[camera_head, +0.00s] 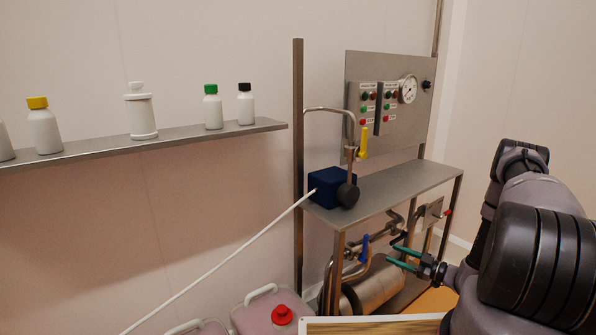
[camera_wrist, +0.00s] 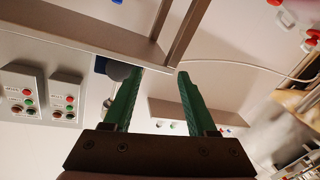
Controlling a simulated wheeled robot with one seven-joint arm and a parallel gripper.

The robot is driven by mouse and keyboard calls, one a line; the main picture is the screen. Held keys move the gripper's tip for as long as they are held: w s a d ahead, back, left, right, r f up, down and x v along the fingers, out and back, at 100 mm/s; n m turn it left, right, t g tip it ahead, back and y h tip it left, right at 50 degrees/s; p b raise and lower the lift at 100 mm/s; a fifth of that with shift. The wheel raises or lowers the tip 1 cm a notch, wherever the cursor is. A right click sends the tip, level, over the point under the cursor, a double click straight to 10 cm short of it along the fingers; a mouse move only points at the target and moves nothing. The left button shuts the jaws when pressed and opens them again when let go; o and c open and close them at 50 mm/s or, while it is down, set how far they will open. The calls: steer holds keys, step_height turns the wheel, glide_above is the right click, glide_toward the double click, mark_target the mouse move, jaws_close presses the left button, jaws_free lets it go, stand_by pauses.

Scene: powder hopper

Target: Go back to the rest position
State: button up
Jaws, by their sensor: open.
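My gripper (camera_head: 402,258) has green fingers and is at the lower right in the head view, in front of the steel stand and near its lower pipework. In the wrist view its two fingers (camera_wrist: 156,98) are spread apart with nothing between them. My arm comes in from the right edge of the head view.
A steel stand (camera_head: 420,180) carries a blue box (camera_head: 325,187), a yellow-handled valve (camera_head: 363,143) and a control panel (camera_head: 400,75). A blue-handled valve (camera_head: 365,248) and a metal cylinder (camera_head: 375,290) sit below. A wall shelf (camera_head: 180,136) holds several bottles. Pink canisters (camera_head: 265,312) stand at the bottom.

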steer(key=s+a+r+n+g+h, duration=0.1)
steer(key=s+a+r+n+g, duration=0.2)
steer(key=r+n, duration=0.7)
steer(key=s+a+r+n+g, duration=0.1)
steer(key=a+r+n+g, duration=0.25)
steer(key=r+n, duration=0.7)
steer(key=s+a+r+n+g+h, duration=0.1)
steer(key=a+r+n+g, duration=0.25)
steer(key=r+n, duration=0.65)
steer(key=s+r+n+t+h, duration=0.5)
steer(key=s+r+n+h, duration=0.4)
steer(key=s+r+n, duration=1.3)
steer(key=shift+s+d+r+n+t+h, duration=0.15)
steer(key=shift+s+d+n+t+h, duration=0.2)
steer(key=shift+n, duration=0.6)
